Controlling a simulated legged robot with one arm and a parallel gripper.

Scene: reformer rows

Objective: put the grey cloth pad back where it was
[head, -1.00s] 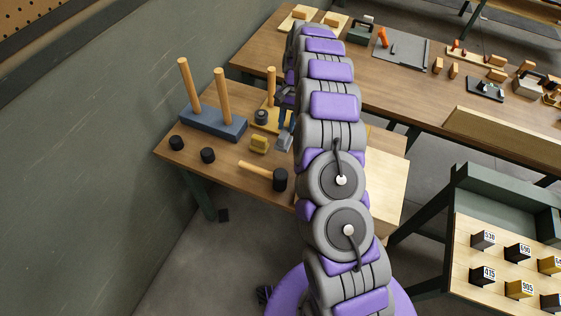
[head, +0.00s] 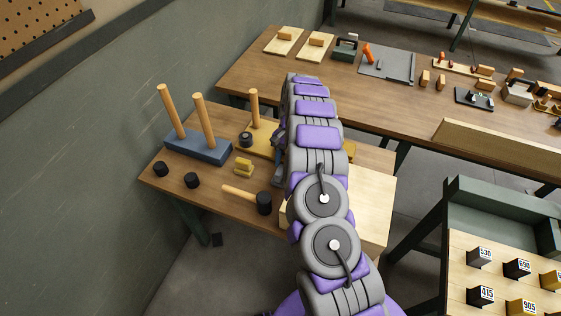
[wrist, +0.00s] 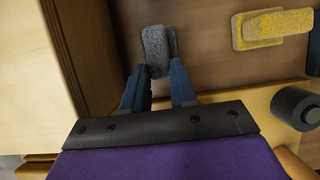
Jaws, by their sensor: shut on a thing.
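The grey cloth pad (wrist: 156,48) is between the blue fingers of my gripper (wrist: 158,78) in the wrist view, its long side pointing away from the palm. The gripper is shut on it above the brown bench top; I cannot tell whether the pad touches the wood. In the head view my arm hides most of the gripper and pad. A yellow pad on a block (wrist: 272,28) lies to the right in the wrist view. It also shows in the head view (head: 243,167), left of my arm.
A pale wooden box (head: 368,205) stands close on the right. A blue base with two pegs (head: 198,147), a single peg (head: 255,108), black knobs (head: 192,180) and a mallet (head: 263,202) stand around. Bare bench lies between the yellow block and mallet.

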